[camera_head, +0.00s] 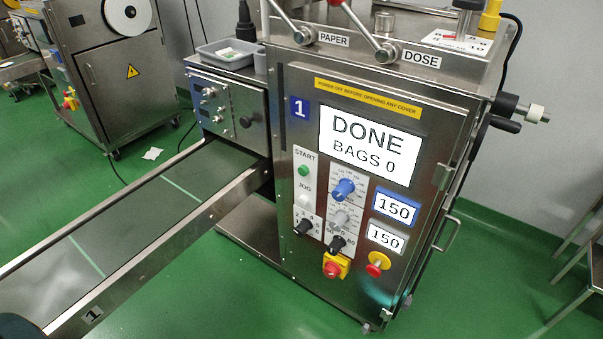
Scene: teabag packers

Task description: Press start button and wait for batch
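The green start button (303,171) is on the front panel of packer 1 (283,235), under the label START, and nothing touches it. The panel's screen (369,146) reads DONE, BAGS 0. Below START, a pale JOG button (305,200) is on the same strip. Neither of my grippers can be made out in the head view. A dark rounded shape at the bottom left corner is cut off, and I cannot tell what it is.
A conveyor (150,219) runs from the machine to the lower left, its belt bare of bags. A red emergency stop (332,268) and a red knob (377,262) sit low on the panel. Levers stick up on top. Green floor (230,306) is open in front.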

